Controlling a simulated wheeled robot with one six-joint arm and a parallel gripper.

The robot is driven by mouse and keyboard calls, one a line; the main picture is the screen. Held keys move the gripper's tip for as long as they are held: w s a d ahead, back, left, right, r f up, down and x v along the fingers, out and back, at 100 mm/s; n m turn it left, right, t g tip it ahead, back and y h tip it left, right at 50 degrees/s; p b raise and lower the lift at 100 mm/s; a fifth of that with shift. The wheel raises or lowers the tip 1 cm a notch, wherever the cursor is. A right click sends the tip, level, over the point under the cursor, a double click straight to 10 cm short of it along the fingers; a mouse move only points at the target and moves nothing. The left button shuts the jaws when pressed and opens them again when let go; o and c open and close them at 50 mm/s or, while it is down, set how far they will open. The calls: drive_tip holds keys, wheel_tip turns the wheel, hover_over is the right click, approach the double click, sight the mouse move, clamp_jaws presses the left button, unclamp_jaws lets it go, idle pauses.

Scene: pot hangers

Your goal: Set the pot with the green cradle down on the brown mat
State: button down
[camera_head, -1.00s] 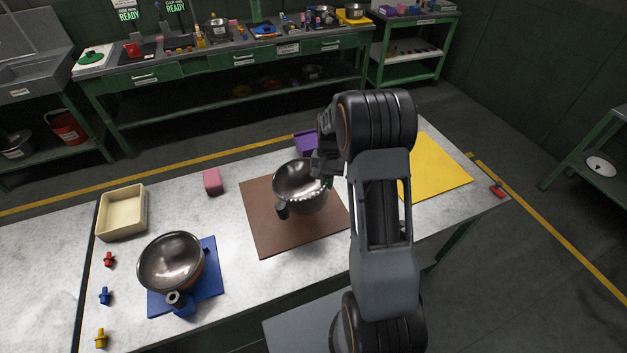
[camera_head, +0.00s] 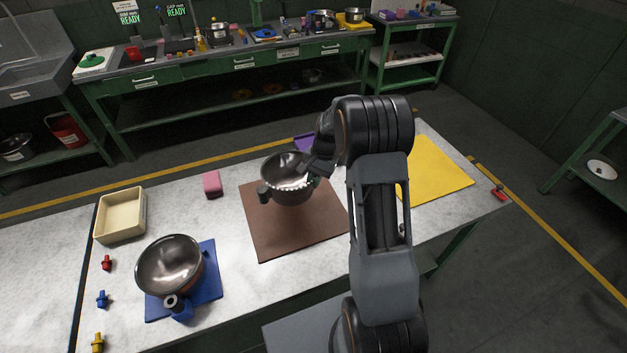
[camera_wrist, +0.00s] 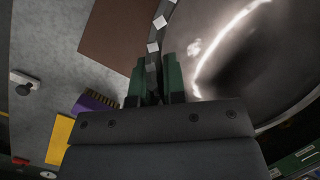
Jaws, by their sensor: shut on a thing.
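A metal pot (camera_head: 288,181) hangs over the far part of the brown mat (camera_head: 295,235) in the head view. My gripper (camera_head: 312,172) is at the pot's right rim, shut on it. In the wrist view the green fingers of my gripper (camera_wrist: 156,80) close on the pot's rim, and the pot's shiny inside (camera_wrist: 235,50) fills the right side. Pale square marks run along the rim by the fingers. The brown mat also shows in the wrist view (camera_wrist: 112,30). The pot's cradle is not clearly seen. The pot appears a little above the mat.
A second pot (camera_head: 170,262) stands on a blue mat (camera_head: 209,280) at left. A cream tray (camera_head: 120,218), a pink block (camera_head: 213,185) and small coloured pegs lie nearby. A yellow mat (camera_head: 435,172) is at right, and a purple object (camera_head: 304,142) is behind the brown mat.

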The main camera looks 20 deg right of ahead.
drive_tip(key=shift+f+b, duration=2.75)
drive_tip(key=shift+f, duration=1.05)
drive_tip(key=shift+f+b, duration=0.4)
drive_tip(key=shift+f, duration=0.2)
drive_tip(key=c, duration=1.1)
unclamp_jaws()
drive_tip(key=a+p+v, duration=0.1)
drive_tip(key=p+v, duration=0.3)
drive_tip(key=v, duration=0.7)
drive_tip(key=s+a+r+p+v, duration=0.1)
drive_tip(key=p+v, duration=0.3)
drive_tip(key=v, duration=0.8)
drive_tip(key=shift+a+r, duration=0.2)
drive_tip(key=shift+a, duration=0.25)
drive_tip(key=shift+s, duration=0.15)
